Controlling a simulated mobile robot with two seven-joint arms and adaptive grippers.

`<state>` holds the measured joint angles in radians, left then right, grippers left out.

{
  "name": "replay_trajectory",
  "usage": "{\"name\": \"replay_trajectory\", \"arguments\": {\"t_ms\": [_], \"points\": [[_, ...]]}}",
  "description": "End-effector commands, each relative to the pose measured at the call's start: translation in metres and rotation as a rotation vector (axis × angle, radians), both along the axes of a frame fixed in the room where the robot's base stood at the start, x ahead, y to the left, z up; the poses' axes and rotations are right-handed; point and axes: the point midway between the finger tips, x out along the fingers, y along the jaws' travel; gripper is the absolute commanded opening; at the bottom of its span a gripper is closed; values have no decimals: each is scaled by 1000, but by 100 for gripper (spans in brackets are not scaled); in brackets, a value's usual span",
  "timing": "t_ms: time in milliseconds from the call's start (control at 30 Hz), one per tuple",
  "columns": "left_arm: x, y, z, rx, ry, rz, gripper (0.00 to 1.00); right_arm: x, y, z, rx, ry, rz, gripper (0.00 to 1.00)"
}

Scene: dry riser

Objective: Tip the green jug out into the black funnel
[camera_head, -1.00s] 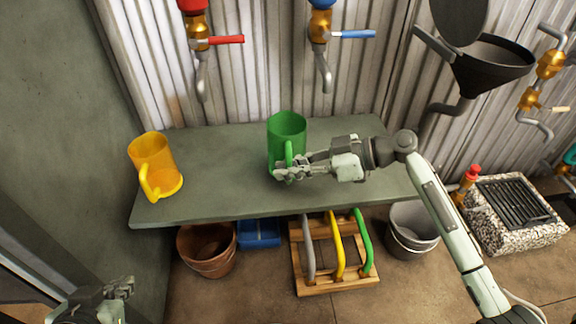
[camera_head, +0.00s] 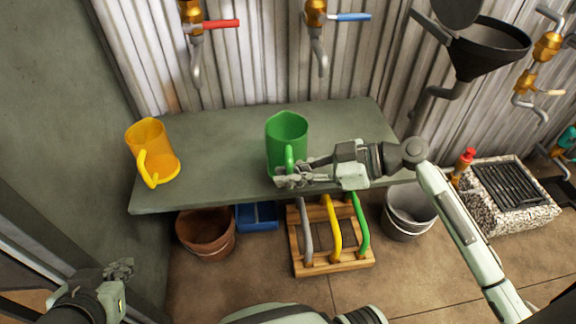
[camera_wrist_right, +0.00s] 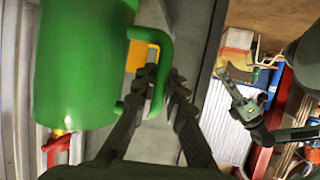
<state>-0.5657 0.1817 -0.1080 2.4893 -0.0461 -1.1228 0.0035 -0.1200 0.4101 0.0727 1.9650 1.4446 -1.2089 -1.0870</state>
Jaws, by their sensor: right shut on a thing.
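The green jug (camera_head: 287,132) is upright at the middle of the shelf in the head view. I cannot tell whether its base touches the shelf. My right gripper (camera_head: 284,178) is shut on its handle, which faces me. The right wrist view shows the jug (camera_wrist_right: 80,65) large, with its handle (camera_wrist_right: 163,75) between my fingers (camera_wrist_right: 158,98). The black funnel (camera_head: 487,55) is fixed at the upper right, well right of the jug, with a pipe below it. My left gripper (camera_head: 124,270) is empty at the lower left, apart from everything; its fingers look spread in the wrist view (camera_wrist_right: 243,92).
A yellow jug (camera_head: 152,150) stands on the grey-green shelf (camera_head: 218,150) at left. Red-handled (camera_head: 220,24) and blue-handled (camera_head: 350,17) taps hang above. Below are a terracotta pot (camera_head: 206,235), a wooden rack (camera_head: 330,265), a bucket (camera_head: 408,212) and a stone drain (camera_head: 508,195).

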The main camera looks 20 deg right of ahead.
Motion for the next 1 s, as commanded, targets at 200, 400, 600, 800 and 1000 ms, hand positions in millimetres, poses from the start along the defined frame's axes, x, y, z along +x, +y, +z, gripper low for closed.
{"name": "replay_trajectory", "arguments": {"t_ms": [200,400,600,800,1000], "points": [[0,0,2,0,0,0,0,-13,2,1,1,-3,1,0],[0,0,3,0,0,0,0,-25,4,1,1,-2,-1,0],[0,0,3,0,0,0,0,-29,5,2,2,-3,0,0],[0,0,3,0,0,0,0,-29,5,2,1,-3,0,0],[0,0,8,0,0,0,0,-29,5,8,0,-4,0,0]]}}
